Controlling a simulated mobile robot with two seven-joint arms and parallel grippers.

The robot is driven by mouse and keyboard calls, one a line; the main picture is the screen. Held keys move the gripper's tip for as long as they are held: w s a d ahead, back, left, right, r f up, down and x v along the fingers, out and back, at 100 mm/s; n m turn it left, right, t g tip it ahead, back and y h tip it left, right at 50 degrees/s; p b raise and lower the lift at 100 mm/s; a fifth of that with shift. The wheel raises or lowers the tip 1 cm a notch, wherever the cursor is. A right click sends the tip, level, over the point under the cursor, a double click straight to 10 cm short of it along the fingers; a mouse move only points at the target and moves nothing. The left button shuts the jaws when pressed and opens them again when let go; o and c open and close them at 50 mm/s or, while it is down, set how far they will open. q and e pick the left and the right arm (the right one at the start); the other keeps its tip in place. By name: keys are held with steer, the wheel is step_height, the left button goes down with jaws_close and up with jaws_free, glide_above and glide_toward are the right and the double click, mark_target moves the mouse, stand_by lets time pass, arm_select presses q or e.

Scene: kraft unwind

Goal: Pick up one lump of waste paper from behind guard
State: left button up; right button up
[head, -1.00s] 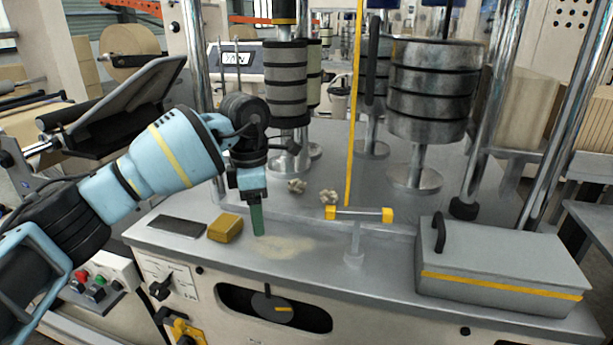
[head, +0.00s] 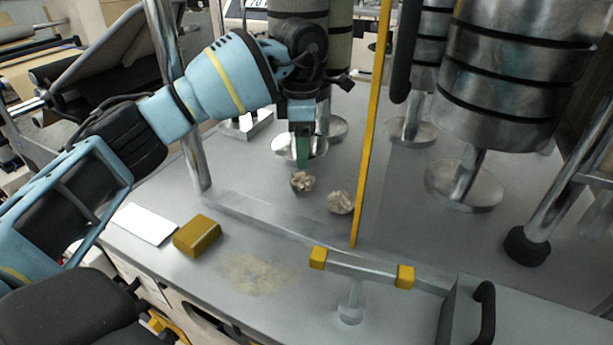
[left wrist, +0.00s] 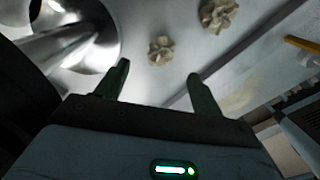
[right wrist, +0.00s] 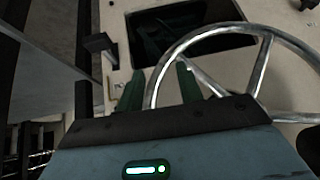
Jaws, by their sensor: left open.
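Two crumpled lumps of waste paper lie on the grey machine deck, behind a low metal ledge. The left lump (head: 302,182) is just below my left gripper's fingertips (head: 303,164); the right lump (head: 340,203) lies beside it, near the upright yellow strip (head: 371,130), probably the guard's edge. In the left wrist view, the nearer lump (left wrist: 161,51) shows beyond the gap between the open, empty fingers (left wrist: 158,72). The other lump (left wrist: 219,16) is farther right. My right gripper (right wrist: 159,72) is open, with a metal handwheel rim (right wrist: 210,32) crossing the view between its fingers.
A bar with yellow end blocks (head: 362,269) stands at the front of the deck. A mustard-yellow block (head: 197,236) and a pale flat plate (head: 145,224) lie front left. Metal rollers (head: 515,75) and a chrome post (head: 170,90) flank the space. A grey box (head: 540,310) sits front right.

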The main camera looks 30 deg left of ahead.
mark_target(302, 174)
arm_select(q)
steer(key=shift+f, duration=3.9)
steer(key=c, duration=1.1)
